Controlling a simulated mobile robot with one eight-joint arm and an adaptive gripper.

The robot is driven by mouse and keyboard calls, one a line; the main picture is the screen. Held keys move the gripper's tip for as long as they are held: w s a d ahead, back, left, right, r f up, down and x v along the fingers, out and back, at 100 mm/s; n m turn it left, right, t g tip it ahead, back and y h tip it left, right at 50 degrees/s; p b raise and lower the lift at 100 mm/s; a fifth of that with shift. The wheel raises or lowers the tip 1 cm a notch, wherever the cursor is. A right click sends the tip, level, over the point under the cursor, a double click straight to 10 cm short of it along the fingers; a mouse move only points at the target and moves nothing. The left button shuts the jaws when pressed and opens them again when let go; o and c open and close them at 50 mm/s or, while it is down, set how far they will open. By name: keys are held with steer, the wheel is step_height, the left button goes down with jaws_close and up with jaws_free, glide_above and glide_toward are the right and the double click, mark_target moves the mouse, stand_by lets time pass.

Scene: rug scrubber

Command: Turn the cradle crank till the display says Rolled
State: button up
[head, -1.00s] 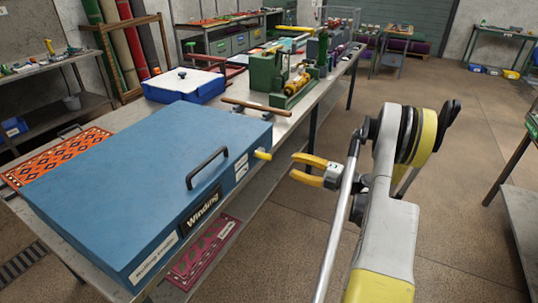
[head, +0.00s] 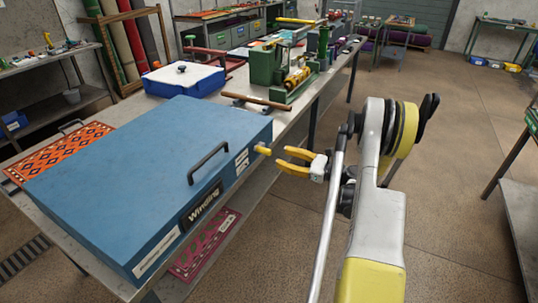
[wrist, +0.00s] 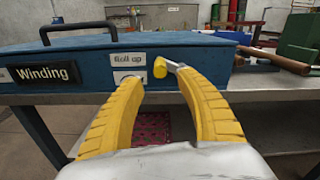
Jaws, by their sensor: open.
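The blue cradle box (head: 140,170) lies on the metal bench. Its display (head: 201,207) reads "Winding", as it also does in the wrist view (wrist: 45,74). The crank is on the box's near face; its yellow knob (head: 263,149) shows at the right end in the head view. In the wrist view the yellow crank knob (wrist: 160,68) and grey arm sit beside a "Roll up" label (wrist: 129,59). My gripper (head: 280,160) is open and empty, its yellow fingers pointing at the knob. In the wrist view the knob lies ahead, between the fingertips (wrist: 160,76), apparently still apart from them.
A black handle (head: 207,163) stands on the box lid. An orange patterned rug (head: 62,150) lies behind the box. A wooden roller (head: 254,103), a green machine (head: 270,72) and a blue-white box (head: 182,79) stand farther along the bench. Floor to the right is clear.

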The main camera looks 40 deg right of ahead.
mark_target(269, 152)
steer(key=b+x, duration=0.1)
steer(key=x, duration=0.5)
steer(key=shift+w, duration=0.1)
jaws_close()
